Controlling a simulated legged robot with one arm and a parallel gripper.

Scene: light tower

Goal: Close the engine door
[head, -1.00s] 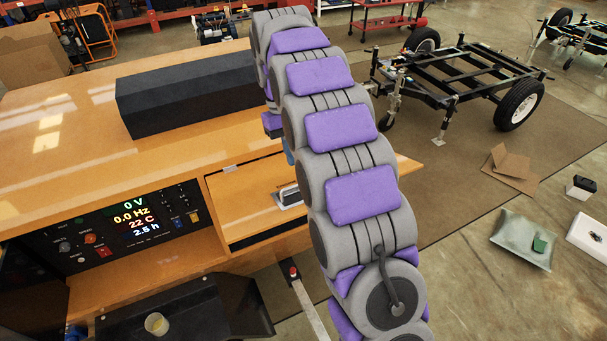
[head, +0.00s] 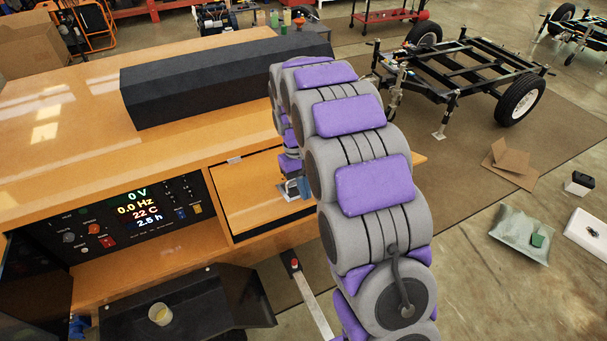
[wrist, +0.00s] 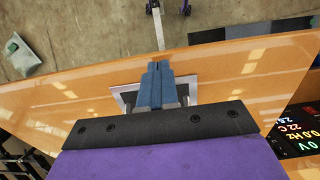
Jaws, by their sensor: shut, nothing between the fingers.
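The engine door (head: 255,200) is an orange panel beside the control panel. It stands open, its far corner sticking out past the cabinet on the right, behind my arm. A metal latch plate (head: 286,187) is set in its face. My gripper (head: 304,187) is at this plate, partly hidden by my arm in the head view. In the wrist view, the blue fingers of my gripper (wrist: 160,68) are shut with nothing between them, over the latch plate (wrist: 125,97) on the door (wrist: 65,98). I cannot tell whether they touch it.
The control panel (head: 130,215) with lit readouts is left of the door. A black tray-like panel (head: 195,300) with a cup (head: 160,314) juts out below. A long dark box (head: 215,85) lies on the cabinet top. A trailer frame (head: 460,80) stands on the floor at right.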

